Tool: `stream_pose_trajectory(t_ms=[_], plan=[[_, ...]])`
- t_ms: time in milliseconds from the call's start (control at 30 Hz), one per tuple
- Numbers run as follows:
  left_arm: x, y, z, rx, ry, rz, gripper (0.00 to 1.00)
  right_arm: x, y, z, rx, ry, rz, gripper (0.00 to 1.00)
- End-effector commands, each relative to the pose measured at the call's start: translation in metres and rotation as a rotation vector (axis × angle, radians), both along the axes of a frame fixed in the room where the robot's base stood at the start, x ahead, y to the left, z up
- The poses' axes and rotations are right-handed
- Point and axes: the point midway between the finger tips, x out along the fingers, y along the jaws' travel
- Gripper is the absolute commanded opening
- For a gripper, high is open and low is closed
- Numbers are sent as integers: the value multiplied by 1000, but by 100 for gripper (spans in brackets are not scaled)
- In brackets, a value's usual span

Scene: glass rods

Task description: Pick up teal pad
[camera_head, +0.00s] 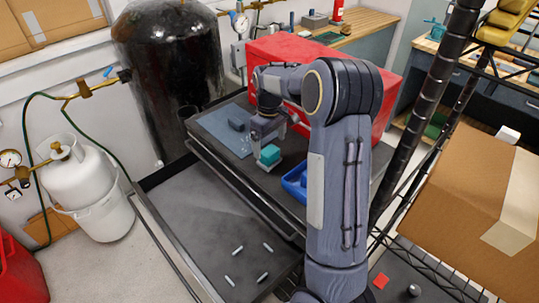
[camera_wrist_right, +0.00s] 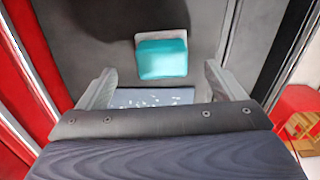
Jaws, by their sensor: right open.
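The teal pad (camera_head: 269,154) sits on a small pale block on the dark cart top. In the right wrist view the teal pad (camera_wrist_right: 162,59) lies just past the fingertips, centred between them, with a pale edge showing behind it. My right gripper (camera_head: 270,132) is directly over and beside the pad in the head view. In the right wrist view its fingers (camera_wrist_right: 160,84) are spread wide with nothing between them; I cannot tell the exact height gap. My left gripper is in neither view.
A blue tray (camera_head: 293,182) is at the right, partly hidden by my arm. A red case (camera_head: 325,58) stands behind. Several rods lie in the lower tray (camera_head: 195,215).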

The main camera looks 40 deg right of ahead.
Motion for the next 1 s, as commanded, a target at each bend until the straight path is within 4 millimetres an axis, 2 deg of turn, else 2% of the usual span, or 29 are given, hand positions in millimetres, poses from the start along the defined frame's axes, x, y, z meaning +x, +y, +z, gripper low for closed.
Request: stream_pose_trajectory(t_ms=[300,600,1000], plan=[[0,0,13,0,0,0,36,-3,3,-43,2,2,0,89],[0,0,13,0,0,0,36,-2,3,-49,1,-1,0,89],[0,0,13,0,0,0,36,-2,3,-49,0,-2,0,39]])
